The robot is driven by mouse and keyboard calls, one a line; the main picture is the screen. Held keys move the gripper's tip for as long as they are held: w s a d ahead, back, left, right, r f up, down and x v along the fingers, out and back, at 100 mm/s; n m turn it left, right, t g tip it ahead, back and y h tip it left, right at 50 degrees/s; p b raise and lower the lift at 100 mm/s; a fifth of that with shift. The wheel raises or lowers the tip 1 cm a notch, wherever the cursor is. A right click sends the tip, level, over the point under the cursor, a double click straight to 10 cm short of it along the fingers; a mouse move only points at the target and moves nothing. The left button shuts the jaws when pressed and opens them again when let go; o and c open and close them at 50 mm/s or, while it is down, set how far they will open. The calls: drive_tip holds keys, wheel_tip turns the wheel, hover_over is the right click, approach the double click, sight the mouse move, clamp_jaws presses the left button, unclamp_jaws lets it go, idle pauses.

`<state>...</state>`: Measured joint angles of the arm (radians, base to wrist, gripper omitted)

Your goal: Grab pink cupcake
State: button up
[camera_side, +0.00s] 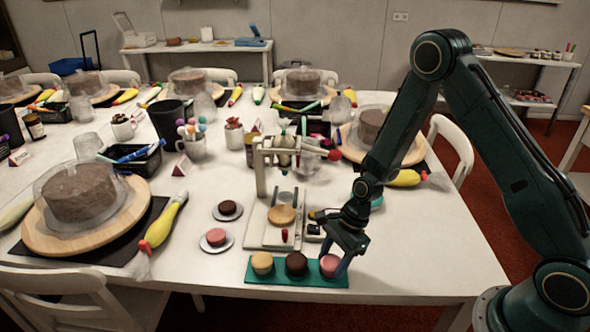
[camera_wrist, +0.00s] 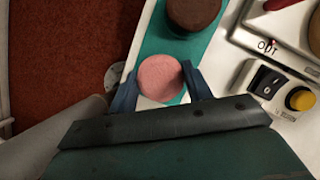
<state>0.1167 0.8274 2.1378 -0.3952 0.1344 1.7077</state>
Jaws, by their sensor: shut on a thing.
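The pink cupcake (camera_side: 328,265) sits at the right end of a teal tray (camera_side: 296,283) near the table's front edge. My gripper (camera_side: 343,260) is over that end, with its fingers shut on the pink cupcake. In the wrist view the pink cupcake (camera_wrist: 160,77) shows as a round top between the two blue fingers of my gripper (camera_wrist: 158,88). I cannot tell whether it is lifted off the tray. A dark brown cupcake (camera_side: 296,264) stands beside it, and a yellow cupcake (camera_side: 262,263) stands at the tray's left end.
A machine with a white base (camera_side: 270,235) and a post stands just behind the tray. Small plates with a brown cake (camera_side: 227,208) and a pink cake (camera_side: 216,237) lie to its left. A large cake on a wooden turntable (camera_side: 50,240) is at far left. The table's front right is clear.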

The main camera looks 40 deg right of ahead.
sight(333, 260)
wheel_tip(333, 260, up, 20)
idle(0.8)
drive_tip(key=shift+f, duration=0.15)
idle(0.4)
